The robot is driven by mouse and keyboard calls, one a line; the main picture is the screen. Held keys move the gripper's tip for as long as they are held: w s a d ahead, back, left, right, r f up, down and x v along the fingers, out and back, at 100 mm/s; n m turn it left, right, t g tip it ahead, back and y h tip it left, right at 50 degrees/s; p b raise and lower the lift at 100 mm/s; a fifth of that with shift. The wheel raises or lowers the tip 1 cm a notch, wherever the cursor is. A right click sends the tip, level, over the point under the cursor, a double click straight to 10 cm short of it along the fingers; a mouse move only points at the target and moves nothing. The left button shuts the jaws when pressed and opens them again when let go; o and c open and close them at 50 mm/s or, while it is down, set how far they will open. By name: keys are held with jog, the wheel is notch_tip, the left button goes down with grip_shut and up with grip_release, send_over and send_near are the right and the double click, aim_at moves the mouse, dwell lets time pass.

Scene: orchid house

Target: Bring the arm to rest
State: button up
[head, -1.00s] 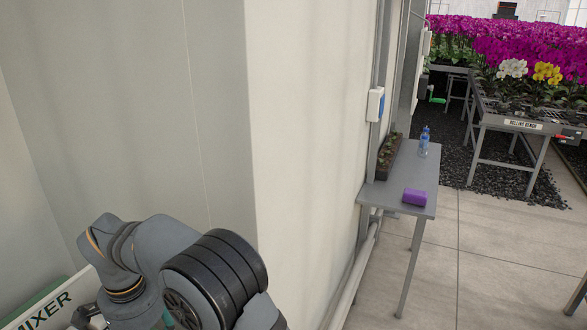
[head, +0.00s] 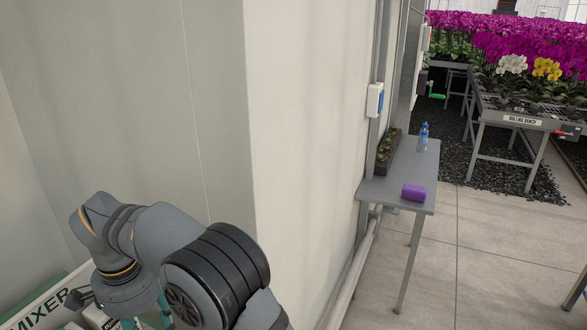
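My arm (head: 190,255) is folded at the lower left of the head view, with its wrist bent downward beside the pale wall. A small dark part at the wrist's left seems to belong to my gripper (head: 84,299). My wrist hides most of it, and its fingers cannot be made out. Whether it holds anything does not show.
A mixer sign (head: 40,305) and a small white box (head: 100,318) are below my wrist. A wall corner (head: 300,130) stands right of my arm. Beyond it, a grey table (head: 400,185) holds a purple block (head: 413,192), a bottle (head: 423,137) and a planter (head: 387,155).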

notch_tip(320, 180, up, 7)
notch_tip(320, 180, down, 12)
jog(key=shift+d+r, duration=0.1)
jog(key=shift+r+n+p, duration=0.25)
jog(key=shift+n+p, duration=0.35)
jog(key=n+p, duration=0.2)
jog(key=n, duration=0.2)
jog(key=n+p, duration=0.3)
jog(key=n, duration=0.3)
jog(key=n+p, duration=0.4)
jog(key=n, duration=0.2)
jog(key=shift+n, duration=0.3)
jog(key=n+p, duration=0.2)
jog(key=n, duration=0.2)
jog(key=shift+f, duration=0.2)
